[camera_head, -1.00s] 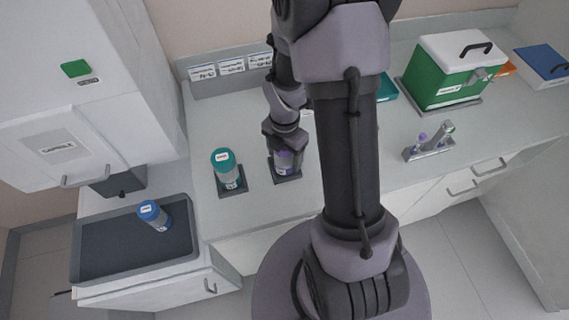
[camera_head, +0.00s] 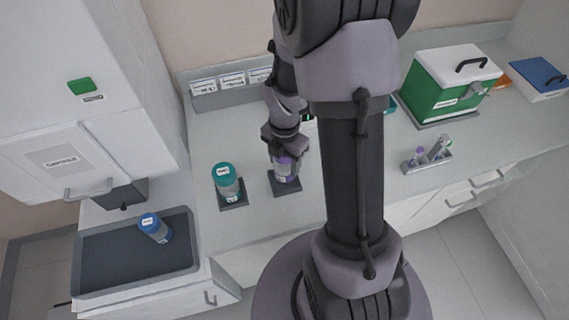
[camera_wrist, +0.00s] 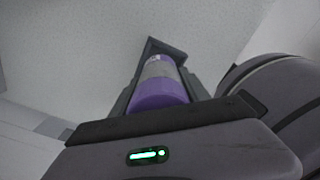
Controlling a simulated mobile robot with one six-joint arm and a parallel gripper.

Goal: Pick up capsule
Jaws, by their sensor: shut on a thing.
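A purple capsule with a grey label band (camera_head: 284,170) stands roughly upright over a dark square pad (camera_head: 292,188) on the counter. My gripper (camera_head: 285,153) reaches down from above and is shut on the upper part of this capsule. The wrist view shows the purple capsule (camera_wrist: 160,90) between the dark fingers, with its label facing up the picture. I cannot tell whether its base still touches the pad. A teal capsule (camera_head: 228,184) stands on its own pad just to the left.
A white cabinet (camera_head: 65,165) labelled as a capsule unit overhangs the left side. A green box with a white lid (camera_head: 445,92), a small tube rack (camera_head: 428,160) and a blue-lidded box (camera_head: 541,78) are on the right. The counter around the pads is clear.

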